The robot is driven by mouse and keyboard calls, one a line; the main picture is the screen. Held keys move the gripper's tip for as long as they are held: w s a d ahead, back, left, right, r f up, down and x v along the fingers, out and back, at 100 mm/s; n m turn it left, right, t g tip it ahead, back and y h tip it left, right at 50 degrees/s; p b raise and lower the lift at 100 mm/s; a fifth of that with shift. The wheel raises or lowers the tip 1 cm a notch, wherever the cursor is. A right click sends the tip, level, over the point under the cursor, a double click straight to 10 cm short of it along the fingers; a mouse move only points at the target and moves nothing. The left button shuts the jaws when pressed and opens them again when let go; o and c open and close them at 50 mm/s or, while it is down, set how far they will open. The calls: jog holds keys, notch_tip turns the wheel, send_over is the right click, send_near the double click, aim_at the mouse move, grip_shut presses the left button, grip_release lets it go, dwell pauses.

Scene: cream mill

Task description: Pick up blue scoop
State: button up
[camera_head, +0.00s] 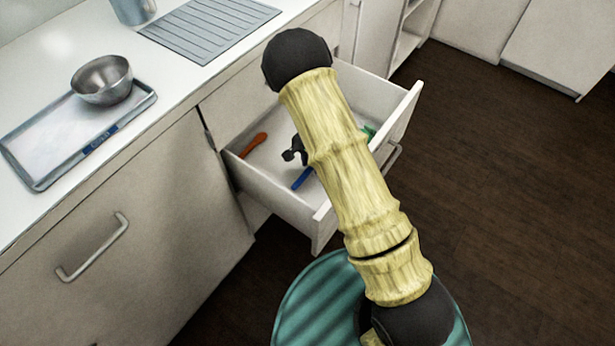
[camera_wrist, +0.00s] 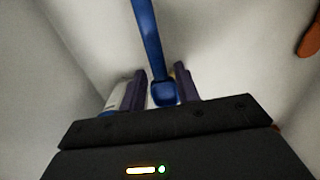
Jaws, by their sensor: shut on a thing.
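The blue scoop (camera_head: 302,178) lies in the open drawer (camera_head: 270,210), mostly hidden behind my arm in the head view. In the wrist view the blue scoop (camera_wrist: 148,40) runs from the top edge down to between the fingers of my gripper (camera_wrist: 161,90). My gripper is shut on it, inside the drawer. The black part of my gripper (camera_head: 296,152) shows just left of my arm in the head view. The scoop's far end is out of the wrist view.
An orange-handled utensil (camera_head: 253,145) lies in the drawer to the left; it also shows in the wrist view (camera_wrist: 312,38). A green item (camera_head: 369,131) is partly hidden at the right. The counter above holds a metal bowl (camera_head: 101,80) and a tray (camera_head: 50,160).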

jog(key=w+r, duration=0.1)
jog(key=w, duration=0.1)
jog(key=w+d+r, duration=0.1)
jog(key=w, duration=0.2)
jog(key=w+d+r+p, duration=0.1)
jog(key=w+r, duration=0.1)
jog(key=shift+w+d+r, duration=0.1)
jog(key=shift+w+d, duration=0.15)
jog(key=shift+w, duration=0.1)
jog(key=s+d+r+n+p, duration=0.2)
jog(key=s+d+r+p, duration=0.1)
jog(key=r+p, duration=1)
jog(key=s+d+r+n+p, duration=0.3)
jog(key=s+r+p, duration=0.1)
jog(key=r+p, duration=0.9)
jog(key=s+d+r+n+p, duration=0.2)
jog(key=s+d+r+p, duration=0.1)
jog(key=r+p, duration=1)
jog(key=p, duration=0.4)
jog(key=shift+s+d+n, duration=0.3)
jog(key=shift+s+d, duration=0.05)
jog(key=shift+s, duration=0.05)
jog(key=shift+a, duration=0.1)
